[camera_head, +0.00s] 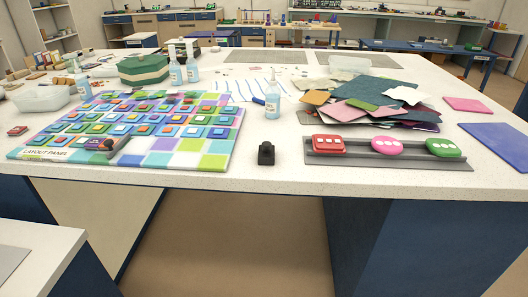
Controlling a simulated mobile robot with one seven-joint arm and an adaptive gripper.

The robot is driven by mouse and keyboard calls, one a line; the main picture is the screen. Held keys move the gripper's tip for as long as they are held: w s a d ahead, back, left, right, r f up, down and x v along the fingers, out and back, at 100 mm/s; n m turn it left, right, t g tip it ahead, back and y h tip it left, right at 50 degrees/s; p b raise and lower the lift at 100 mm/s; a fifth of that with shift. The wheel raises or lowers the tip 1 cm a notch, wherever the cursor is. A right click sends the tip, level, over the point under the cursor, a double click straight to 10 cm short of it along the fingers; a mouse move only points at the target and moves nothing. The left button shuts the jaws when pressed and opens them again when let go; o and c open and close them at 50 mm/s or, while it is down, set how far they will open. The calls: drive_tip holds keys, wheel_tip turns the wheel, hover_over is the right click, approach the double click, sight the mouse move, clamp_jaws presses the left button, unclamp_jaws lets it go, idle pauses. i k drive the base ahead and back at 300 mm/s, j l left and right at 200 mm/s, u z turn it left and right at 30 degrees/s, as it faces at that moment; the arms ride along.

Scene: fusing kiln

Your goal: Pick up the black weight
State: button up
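A small black object (266,154), which looks like the black weight, stands near the front edge of the white table. It is upright, with a rounded top and a lower part reaching toward the front. Nothing touches it. It stands between the layout panel on the left and the grey rail on the right. My gripper is not in view.
The layout panel (190,161) with many coloured tiles lies to the left. A grey rail (440,164) holding red, pink and green pieces lies to the right. A clear bottle (272,103) stands behind the weight. The white tabletop (250,181) around the weight is bare.

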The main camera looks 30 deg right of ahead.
sight(266, 152)
drive_tip(key=k+l+z, duration=0.1)
drive_tip(key=l, duration=0.25)
drive_tip(key=k+l+z, duration=0.15)
drive_tip(key=l, duration=0.2)
drive_tip(key=k+l+z, duration=0.1)
drive_tip(key=l, duration=0.25)
drive_tip(key=k+l+z, duration=0.1)
drive_tip(key=l, duration=0.25)
drive_tip(key=i, duration=0.9)
